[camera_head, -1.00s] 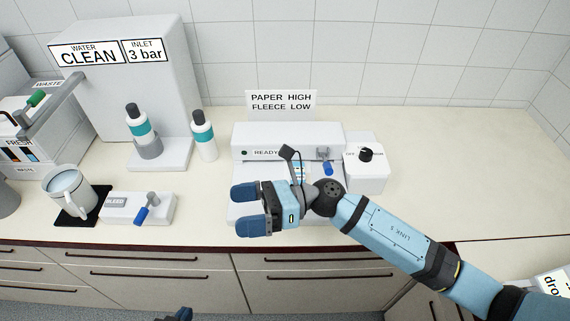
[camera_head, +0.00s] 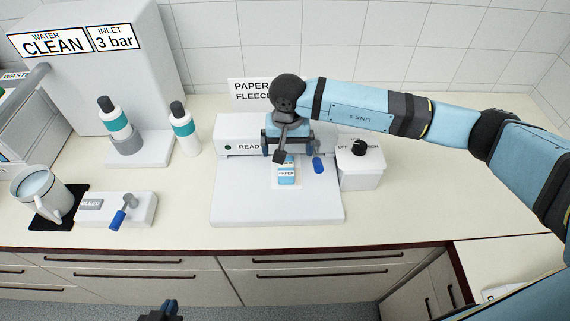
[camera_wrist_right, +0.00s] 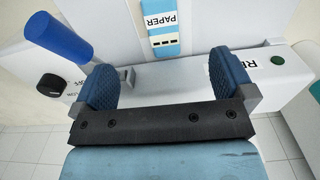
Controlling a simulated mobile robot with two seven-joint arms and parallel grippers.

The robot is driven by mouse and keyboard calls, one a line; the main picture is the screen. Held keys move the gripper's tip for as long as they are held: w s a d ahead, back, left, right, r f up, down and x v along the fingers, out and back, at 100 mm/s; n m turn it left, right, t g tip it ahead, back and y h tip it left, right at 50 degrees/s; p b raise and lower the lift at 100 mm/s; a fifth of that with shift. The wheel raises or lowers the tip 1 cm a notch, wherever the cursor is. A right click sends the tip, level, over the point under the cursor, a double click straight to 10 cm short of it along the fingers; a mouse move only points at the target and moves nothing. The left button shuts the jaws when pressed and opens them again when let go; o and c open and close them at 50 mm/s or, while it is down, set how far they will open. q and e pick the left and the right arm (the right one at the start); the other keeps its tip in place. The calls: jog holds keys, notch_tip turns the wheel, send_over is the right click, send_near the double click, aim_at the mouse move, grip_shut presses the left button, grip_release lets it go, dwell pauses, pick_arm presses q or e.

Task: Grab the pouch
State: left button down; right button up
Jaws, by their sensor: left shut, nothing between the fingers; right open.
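The pouch (camera_head: 286,174) is a small blue-and-white packet marked PAPER. It lies on the white plate (camera_head: 240,205) of the sealing machine, in front of its READY panel. My right gripper (camera_head: 286,148) is above the machine front with its fingers down, just behind the pouch in the picture. In the right wrist view my gripper (camera_wrist_right: 165,78) is open and empty. The pouch (camera_wrist_right: 162,30) shows there beyond the gap between the fingers, apart from both. My left gripper (camera_head: 166,312) shows only as a dark tip at the bottom edge, shut and empty.
A blue-handled lever (camera_head: 317,164) stands right of the pouch, close to my right gripper; a knob box (camera_head: 360,172) is further right. Left are a bleed block (camera_head: 115,209), a mug (camera_head: 38,188) and two bottles. The counter at right is clear.

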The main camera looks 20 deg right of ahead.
aim_at(286, 168)
notch_tip(286, 168, down, 4)
jog(key=shift+r, duration=0.2)
jog(key=shift+w+f+p, duration=0.1)
jog(key=shift+f+p, duration=0.4)
jog(key=shift+f, duration=0.05)
jog(key=f, duration=0.3)
jog(key=f+p, duration=0.1)
jog(key=shift+w+f, duration=0.2)
jog(key=shift+w, duration=0.15)
jog(key=shift+c, duration=0.5)
jog(key=c, duration=0.5)
